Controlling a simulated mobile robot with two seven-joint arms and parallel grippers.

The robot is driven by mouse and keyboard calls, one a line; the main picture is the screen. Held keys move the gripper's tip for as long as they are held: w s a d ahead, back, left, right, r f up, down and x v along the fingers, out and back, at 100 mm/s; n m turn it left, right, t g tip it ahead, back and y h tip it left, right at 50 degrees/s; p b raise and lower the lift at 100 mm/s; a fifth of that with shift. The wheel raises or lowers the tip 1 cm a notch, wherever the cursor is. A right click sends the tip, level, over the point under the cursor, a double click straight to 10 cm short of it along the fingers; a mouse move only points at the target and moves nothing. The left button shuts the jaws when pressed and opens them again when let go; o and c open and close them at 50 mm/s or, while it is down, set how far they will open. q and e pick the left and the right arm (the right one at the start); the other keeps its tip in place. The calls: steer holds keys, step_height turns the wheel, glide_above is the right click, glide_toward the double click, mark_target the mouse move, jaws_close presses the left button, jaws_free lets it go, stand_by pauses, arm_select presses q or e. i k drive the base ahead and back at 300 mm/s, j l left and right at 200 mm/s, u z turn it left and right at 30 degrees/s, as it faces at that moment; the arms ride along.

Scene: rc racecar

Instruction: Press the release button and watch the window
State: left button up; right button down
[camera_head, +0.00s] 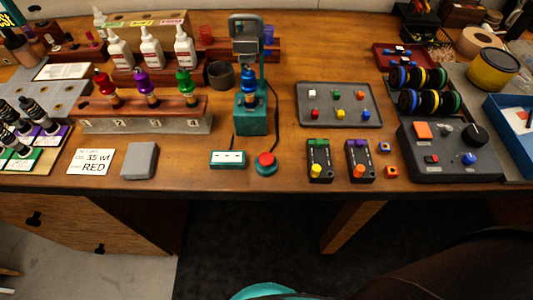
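A round red button (265,159) on a teal base sits near the front edge of the table, and I take it to be the release button. Left of it lies a small teal box with a pale window (229,158); its marks are too small to read. Behind them stands a teal stand (251,121) with a grey top, holding a blue-topped piece (248,82). Dark cables run from the stand toward the box and the button. Nothing touches the button. Neither of my grippers is in view.
A grey block (140,161) and a card reading "35 wt RED" (91,161) lie to the left. A numbered rack (150,122) holds red, purple and green bottles. Two black modules (320,161) and a grey control panel (448,155) stand to the right.

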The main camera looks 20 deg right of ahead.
mark_target(265, 159)
steer(key=i+j, duration=0.1)
steer(key=j, duration=0.3)
steer(key=i+j, duration=0.1)
steer(key=j, duration=0.25)
steer(key=i+j, duration=0.1)
steer(key=j, duration=0.3)
steer(key=z, duration=1.75)
